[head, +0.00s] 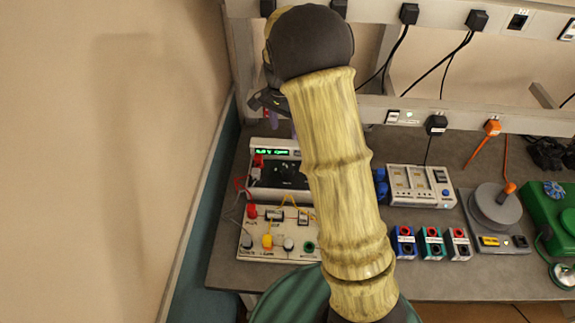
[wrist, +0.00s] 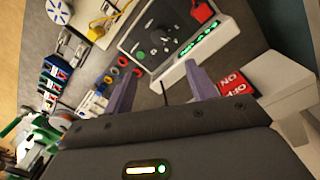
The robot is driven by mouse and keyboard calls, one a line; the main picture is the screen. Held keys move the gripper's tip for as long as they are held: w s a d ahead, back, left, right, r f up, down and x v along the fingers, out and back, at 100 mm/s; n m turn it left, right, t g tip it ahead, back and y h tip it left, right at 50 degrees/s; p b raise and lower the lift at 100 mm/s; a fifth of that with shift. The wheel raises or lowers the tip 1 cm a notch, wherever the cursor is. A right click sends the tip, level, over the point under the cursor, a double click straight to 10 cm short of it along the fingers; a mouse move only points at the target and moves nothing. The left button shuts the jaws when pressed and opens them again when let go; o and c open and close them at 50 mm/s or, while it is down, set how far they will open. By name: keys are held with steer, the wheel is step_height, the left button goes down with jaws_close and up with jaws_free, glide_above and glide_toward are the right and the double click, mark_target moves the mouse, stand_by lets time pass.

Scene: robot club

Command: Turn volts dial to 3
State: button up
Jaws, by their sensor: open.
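A grey power supply with a black face and a lit green display stands at the back left of the bench; in the head view its casing (head: 258,194) is partly covered by my arm. In the wrist view the power supply (wrist: 125,45) lies beyond my fingertips, with a dark dial (wrist: 165,25) on its face. The dial's setting is too small to read. No touch with the dial shows. In the head view my gripper (head: 275,112) is mostly hidden by my arm.
A red switch (wrist: 230,88) sits close beside one finger. A circuit board (head: 262,242) with wires stands in front of the power supply. A white module (head: 420,187), small coloured boxes (head: 432,243) and a round-plated device (head: 494,208) stand to the right. A wall rises at left.

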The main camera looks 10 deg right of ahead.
mark_target(288, 168)
stand_by(0.3)
steer(key=f+p, duration=0.1)
steer(key=f, duration=0.4)
steer(key=f+p, duration=0.2)
steer(key=f, duration=0.4)
steer(key=f+p, duration=0.2)
steer(key=f, duration=0.4)
steer(key=shift+s+d+f, duration=0.15)
steer(key=shift+s+d, duration=0.2)
steer(key=shift+s, duration=0.05)
steer(key=c, duration=1)
